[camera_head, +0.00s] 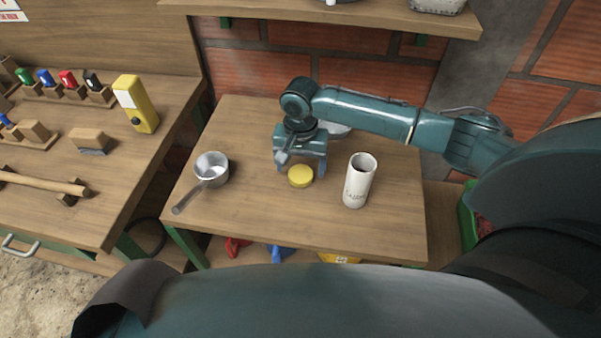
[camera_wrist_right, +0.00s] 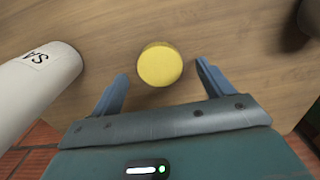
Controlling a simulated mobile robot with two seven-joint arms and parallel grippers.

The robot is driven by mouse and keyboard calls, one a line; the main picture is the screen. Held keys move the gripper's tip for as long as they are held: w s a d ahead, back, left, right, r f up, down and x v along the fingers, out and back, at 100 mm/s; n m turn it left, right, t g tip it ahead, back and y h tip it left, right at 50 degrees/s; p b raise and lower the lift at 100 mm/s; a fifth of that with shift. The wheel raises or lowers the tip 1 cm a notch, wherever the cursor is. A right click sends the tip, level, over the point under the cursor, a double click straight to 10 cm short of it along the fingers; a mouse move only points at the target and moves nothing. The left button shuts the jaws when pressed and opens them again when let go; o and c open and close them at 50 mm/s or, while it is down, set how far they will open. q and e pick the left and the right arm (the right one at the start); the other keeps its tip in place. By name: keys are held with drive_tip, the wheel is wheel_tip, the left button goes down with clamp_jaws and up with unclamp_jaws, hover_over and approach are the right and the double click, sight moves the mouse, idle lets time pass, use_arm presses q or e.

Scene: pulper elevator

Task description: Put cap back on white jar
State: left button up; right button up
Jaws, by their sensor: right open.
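The white jar (camera_head: 359,182) stands upright on the small wooden table with its mouth open and dark lettering on its side. It also shows at the left of the right wrist view (camera_wrist_right: 38,78). The yellow cap (camera_head: 300,176) lies flat on the table to the left of the jar, apart from it. In the right wrist view the cap (camera_wrist_right: 160,65) is just beyond and between the fingertips. My right gripper (camera_head: 302,165) is open and empty, just behind and above the cap, pointing down; its fingers also show in the wrist view (camera_wrist_right: 162,82). My left gripper is not in view.
A metal saucepan (camera_head: 211,169) stands on the left of the table (camera_head: 270,225), its handle toward the front edge. A metal bowl (camera_head: 336,129) is partly hidden behind my right arm. A workbench (camera_head: 60,212) with a yellow box (camera_head: 136,104) adjoins at left. The table's front is clear.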

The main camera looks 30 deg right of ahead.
sight(300, 173)
wheel_tip(300, 173, down, 2)
drive_tip(key=shift+f, duration=0.1)
drive_tip(key=shift+c, duration=0.6)
drive_tip(key=c, duration=1)
wheel_tip(300, 173, up, 10)
drive_tip(key=shift+r, duration=0.15)
